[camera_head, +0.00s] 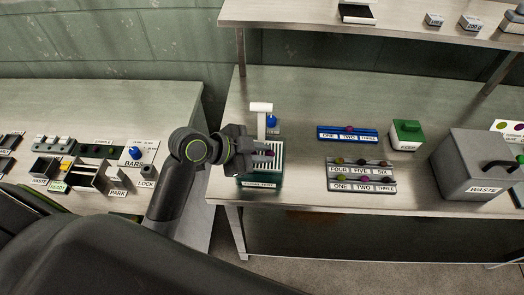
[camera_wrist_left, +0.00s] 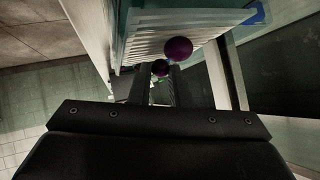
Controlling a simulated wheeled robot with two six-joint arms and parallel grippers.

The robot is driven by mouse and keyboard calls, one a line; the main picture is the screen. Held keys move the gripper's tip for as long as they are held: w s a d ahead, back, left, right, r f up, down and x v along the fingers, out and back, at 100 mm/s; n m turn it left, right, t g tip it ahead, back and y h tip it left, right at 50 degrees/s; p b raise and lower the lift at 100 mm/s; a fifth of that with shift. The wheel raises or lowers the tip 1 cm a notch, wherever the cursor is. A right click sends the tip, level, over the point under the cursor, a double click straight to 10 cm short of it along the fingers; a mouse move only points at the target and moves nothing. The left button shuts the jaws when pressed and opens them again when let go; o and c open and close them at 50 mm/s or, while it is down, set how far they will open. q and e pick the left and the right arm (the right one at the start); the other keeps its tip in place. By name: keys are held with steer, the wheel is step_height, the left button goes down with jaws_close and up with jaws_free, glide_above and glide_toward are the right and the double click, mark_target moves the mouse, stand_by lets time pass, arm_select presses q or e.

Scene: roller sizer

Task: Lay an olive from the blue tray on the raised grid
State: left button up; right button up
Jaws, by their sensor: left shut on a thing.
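The raised grid (camera_head: 246,182), a green box topped with white slats, stands at the left of the middle bench. My left gripper (camera_head: 268,153) is over it, shut on a dark purple olive; the olive shows between the fingertips in the left wrist view (camera_wrist_left: 160,68). A second purple olive (camera_wrist_left: 178,49) shows beside it against the slats (camera_wrist_left: 150,46); I cannot tell whether they touch. The blue tray (camera_head: 325,138), marked ONE, TWO, THREE, lies to the right of the grid with a purple olive (camera_head: 349,128) near its middle. My right gripper is out of view.
A white-topped post (camera_head: 261,107) and blue knob (camera_head: 271,121) stand behind the grid. A grey tray (camera_head: 335,187) with several olives lies in front of the blue tray. A green block (camera_head: 407,133) and a grey WASTE bin (camera_head: 478,167) are further right.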

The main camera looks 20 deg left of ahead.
arm_select(q)
steer(key=o, duration=1.1)
steer(key=shift+w+r+p, duration=0.1)
steer(key=shift+r+p, duration=0.6)
steer(key=shift+p, duration=0.05)
steer(key=shift+r+p, duration=0.7)
steer(key=shift+r, duration=0.2)
step_height(320, 180, up, 4)
steer(key=p, duration=0.3)
steer(key=shift+p, duration=0.3)
steer(key=shift+f, duration=0.15)
